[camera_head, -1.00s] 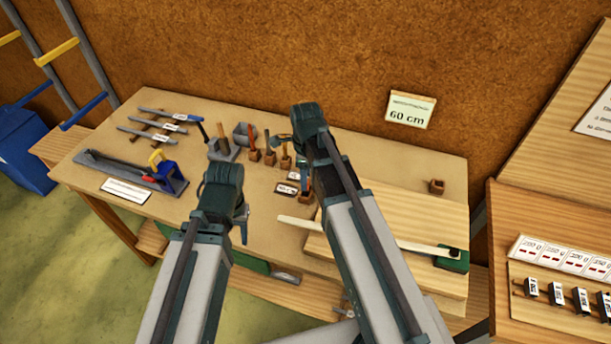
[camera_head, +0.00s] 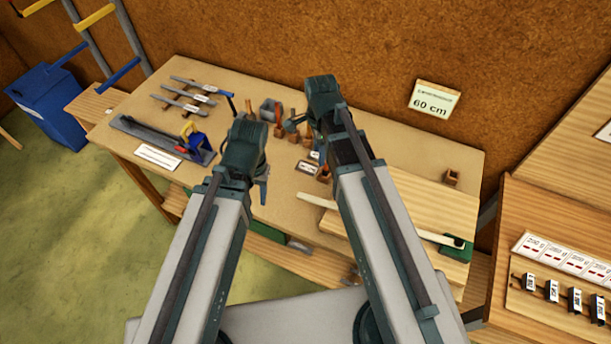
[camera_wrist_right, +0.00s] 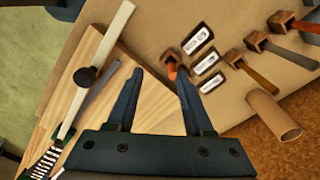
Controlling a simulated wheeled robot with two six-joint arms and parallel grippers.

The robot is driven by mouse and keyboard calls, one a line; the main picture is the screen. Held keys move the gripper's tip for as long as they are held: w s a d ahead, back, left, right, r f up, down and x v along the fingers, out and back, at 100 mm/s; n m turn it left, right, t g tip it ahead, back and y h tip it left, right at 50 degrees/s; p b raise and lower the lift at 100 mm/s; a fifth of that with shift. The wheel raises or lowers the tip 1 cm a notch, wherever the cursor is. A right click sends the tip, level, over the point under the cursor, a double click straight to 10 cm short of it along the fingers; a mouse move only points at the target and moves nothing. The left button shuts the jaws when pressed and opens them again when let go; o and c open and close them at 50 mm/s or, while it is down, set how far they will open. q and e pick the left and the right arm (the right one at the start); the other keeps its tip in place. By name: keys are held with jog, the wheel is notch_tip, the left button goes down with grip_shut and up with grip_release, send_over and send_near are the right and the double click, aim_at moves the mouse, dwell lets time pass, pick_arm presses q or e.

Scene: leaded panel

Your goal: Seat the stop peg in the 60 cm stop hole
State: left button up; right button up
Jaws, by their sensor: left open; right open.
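The right wrist view shows a small orange-red piece (camera_wrist_right: 172,70) at a wooden block, which may be the stop peg; I cannot tell for sure. My right gripper (camera_wrist_right: 157,74) is open and empty, its fingertips near that piece. My left gripper (camera_head: 262,190) is open and empty over the bench's front part. A sign on the wall reads 60 cm (camera_head: 433,103). I cannot make out any stop hole. The pale wooden board (camera_head: 437,202) carries a pale bar (camera_head: 318,202).
The bar ends at a green block (camera_head: 457,246). Small labels (camera_wrist_right: 207,60) and tools in wooden blocks (camera_wrist_right: 254,45) stand close by. Lead strips (camera_head: 188,95) and a blue-handled tool (camera_head: 196,147) lie at left. A small wooden box (camera_head: 452,177) stands at the right.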

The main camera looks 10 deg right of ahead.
jog(key=s+a+n, duration=0.3)
jog(key=s+n, duration=0.2)
jog(key=n, duration=0.5)
jog(key=s+a+n+h, duration=0.1)
jog(key=s+a+n, duration=0.3)
jog(key=n, duration=0.7)
jog(key=shift+s+a, duration=0.2)
jog(key=shift+s, duration=1.05)
notch_tip(320, 180, down, 5)
jog(key=b, duration=0.5)
jog(key=shift+f, duration=0.1)
